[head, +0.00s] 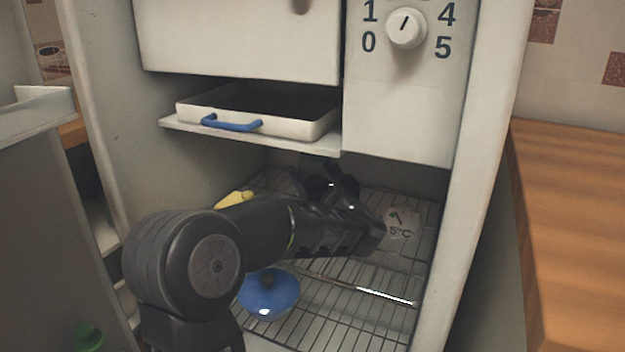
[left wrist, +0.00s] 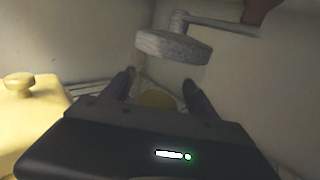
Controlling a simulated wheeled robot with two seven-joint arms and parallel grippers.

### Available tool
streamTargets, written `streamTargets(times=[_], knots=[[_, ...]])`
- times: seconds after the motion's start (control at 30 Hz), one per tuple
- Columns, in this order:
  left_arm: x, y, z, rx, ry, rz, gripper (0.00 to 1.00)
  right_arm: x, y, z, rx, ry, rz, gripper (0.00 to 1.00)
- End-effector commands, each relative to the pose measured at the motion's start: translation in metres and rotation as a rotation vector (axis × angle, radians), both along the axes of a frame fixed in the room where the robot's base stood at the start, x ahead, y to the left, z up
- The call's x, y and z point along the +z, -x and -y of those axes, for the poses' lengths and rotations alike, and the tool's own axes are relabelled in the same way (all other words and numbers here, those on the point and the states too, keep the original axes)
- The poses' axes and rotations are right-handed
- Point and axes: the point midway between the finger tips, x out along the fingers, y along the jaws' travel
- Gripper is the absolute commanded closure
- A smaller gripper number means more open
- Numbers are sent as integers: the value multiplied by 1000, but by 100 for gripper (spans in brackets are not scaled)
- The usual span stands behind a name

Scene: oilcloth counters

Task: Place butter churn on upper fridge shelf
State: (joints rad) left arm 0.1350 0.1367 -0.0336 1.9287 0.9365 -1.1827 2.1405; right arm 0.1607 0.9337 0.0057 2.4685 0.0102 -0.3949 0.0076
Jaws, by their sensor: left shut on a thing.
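The butter churn shows in the left wrist view as a round grey lid (left wrist: 172,46) with a metal crank and a reddish-brown knob. Its body is hard to make out. My left gripper (left wrist: 159,92) is shut on the churn, just below the lid. In the head view my left gripper (head: 335,188) reaches into the fridge, above the wire shelf (head: 345,318), and I cannot pick out the churn there. Whether the churn touches the shelf is not clear. My right gripper is not in view.
A yellow lidded dish (left wrist: 28,118) stands left of the gripper; it shows partly in the head view (head: 235,198). A blue lidded pot (head: 268,294) sits nearer. A thermometer disc (head: 400,222) is right. The wire shelf's front right is clear.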

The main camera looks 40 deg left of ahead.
Motion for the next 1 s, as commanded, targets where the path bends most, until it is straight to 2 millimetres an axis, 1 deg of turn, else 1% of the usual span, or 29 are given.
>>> streamTargets(times=[0.03, 0.07, 0.37, 0.57, 0.6, 0.83, 1.0], knots=[[-11, 2, 1, 0, 0, -1, 100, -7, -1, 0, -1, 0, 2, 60], [-12, 2, 1, 1, 0, -1, 100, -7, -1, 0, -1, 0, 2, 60], [-12, 2, 1, 0, -1, 2, 100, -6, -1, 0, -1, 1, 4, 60], [-16, 2, 1, 0, -1, 2, 100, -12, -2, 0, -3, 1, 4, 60], [-17, 2, 1, 0, 1, -2, 29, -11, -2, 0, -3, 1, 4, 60], [-17, 2, 2, 0, 1, -2, 10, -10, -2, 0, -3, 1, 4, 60], [-17, 2, 1, 0, 1, -2, 10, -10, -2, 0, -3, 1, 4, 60]])
